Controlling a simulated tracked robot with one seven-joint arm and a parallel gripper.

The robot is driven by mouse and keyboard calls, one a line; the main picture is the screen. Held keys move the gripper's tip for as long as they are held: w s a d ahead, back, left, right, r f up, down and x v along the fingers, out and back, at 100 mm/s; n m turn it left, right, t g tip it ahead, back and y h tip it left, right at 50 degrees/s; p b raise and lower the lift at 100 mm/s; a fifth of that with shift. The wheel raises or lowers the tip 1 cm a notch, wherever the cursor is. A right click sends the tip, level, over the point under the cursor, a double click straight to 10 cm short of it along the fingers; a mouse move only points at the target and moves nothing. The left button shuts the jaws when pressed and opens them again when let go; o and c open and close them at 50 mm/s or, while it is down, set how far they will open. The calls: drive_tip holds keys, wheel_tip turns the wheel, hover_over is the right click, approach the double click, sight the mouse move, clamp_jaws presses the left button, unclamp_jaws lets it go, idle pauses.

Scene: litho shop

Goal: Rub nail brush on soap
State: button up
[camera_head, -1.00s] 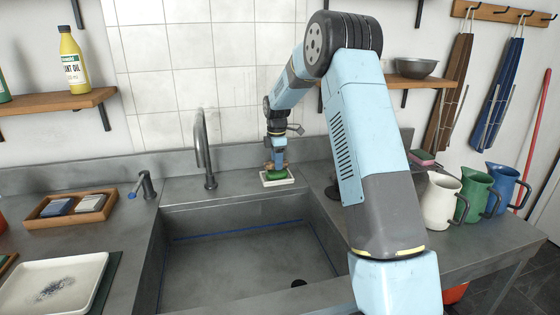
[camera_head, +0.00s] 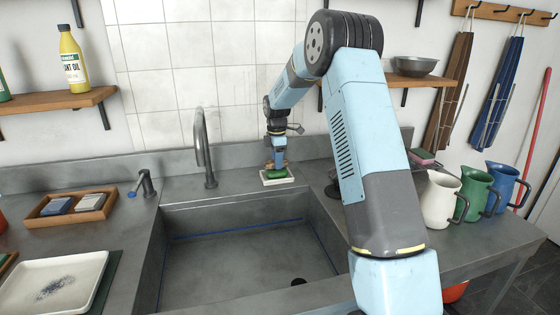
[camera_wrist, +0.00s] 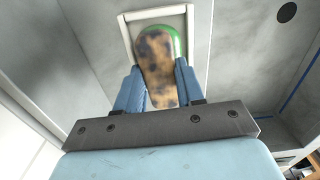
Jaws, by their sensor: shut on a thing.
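My gripper (camera_wrist: 160,88) is shut on the nail brush (camera_wrist: 157,62), which has a brown, dark-spotted body, and its blue fingers lie on either side of the brush. In the head view my gripper (camera_head: 278,160) points down over the white soap dish (camera_head: 265,182) behind the sink. The green soap (camera_head: 276,173) sits in the dish, directly under the brush. In the wrist view a green edge of the soap (camera_wrist: 179,44) shows beside the brush within the dish's pale rim (camera_wrist: 127,40). The bristles are hidden, so I cannot tell how firmly they touch the soap.
The grey sink basin (camera_head: 250,255) is empty in front of the dish. The tap (camera_head: 205,150) stands to the left. A wooden tray (camera_head: 92,215) with two blocks is farther left. Several jugs, including a white one (camera_head: 437,202), stand at right.

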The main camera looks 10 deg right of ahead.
idle(0.3)
drive_tip(key=shift+r, duration=3.45)
